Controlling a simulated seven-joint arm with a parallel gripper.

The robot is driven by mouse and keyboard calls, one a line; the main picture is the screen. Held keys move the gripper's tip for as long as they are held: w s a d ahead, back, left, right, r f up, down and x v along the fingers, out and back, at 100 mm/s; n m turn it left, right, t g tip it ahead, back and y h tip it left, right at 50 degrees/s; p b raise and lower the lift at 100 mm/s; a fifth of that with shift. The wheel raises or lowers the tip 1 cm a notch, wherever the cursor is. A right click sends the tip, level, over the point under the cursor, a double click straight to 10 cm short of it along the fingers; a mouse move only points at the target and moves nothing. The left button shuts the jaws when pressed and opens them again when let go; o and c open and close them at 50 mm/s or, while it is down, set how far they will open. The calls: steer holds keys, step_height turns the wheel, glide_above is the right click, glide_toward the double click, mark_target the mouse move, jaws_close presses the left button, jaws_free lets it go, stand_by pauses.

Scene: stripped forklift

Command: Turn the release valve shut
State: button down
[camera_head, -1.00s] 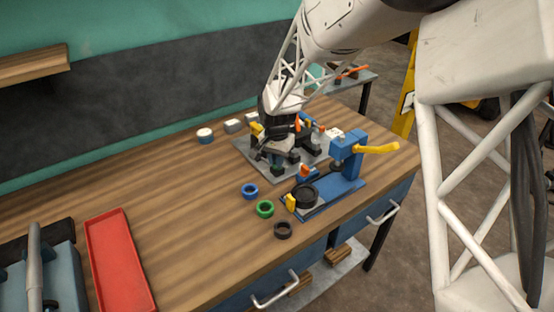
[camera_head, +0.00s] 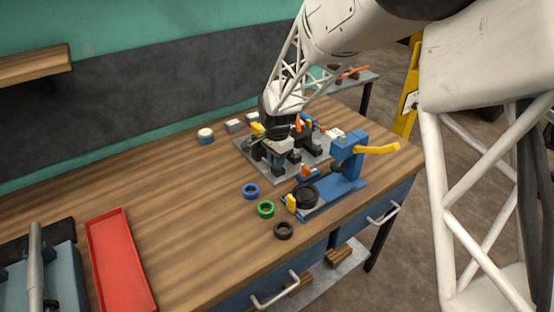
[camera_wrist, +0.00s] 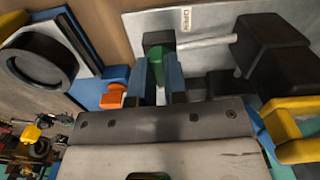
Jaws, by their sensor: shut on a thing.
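My gripper (camera_wrist: 158,75) is shut on a small green part (camera_wrist: 155,58) in the wrist view, its two blue-padded fingers on either side. I take this part to be the release valve's handle.
A black block with a rod (camera_wrist: 270,45) and a yellow handle (camera_wrist: 290,115) stand close on the right in the wrist view. An orange knob (camera_wrist: 113,96) is close on the left. The blue press (camera_head: 348,165) stands beside the plate.

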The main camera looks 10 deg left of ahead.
steer(key=c, duration=1.2)
jaws_free()
steer(key=shift+o, duration=0.2)
steer(key=shift+r, duration=3.9)
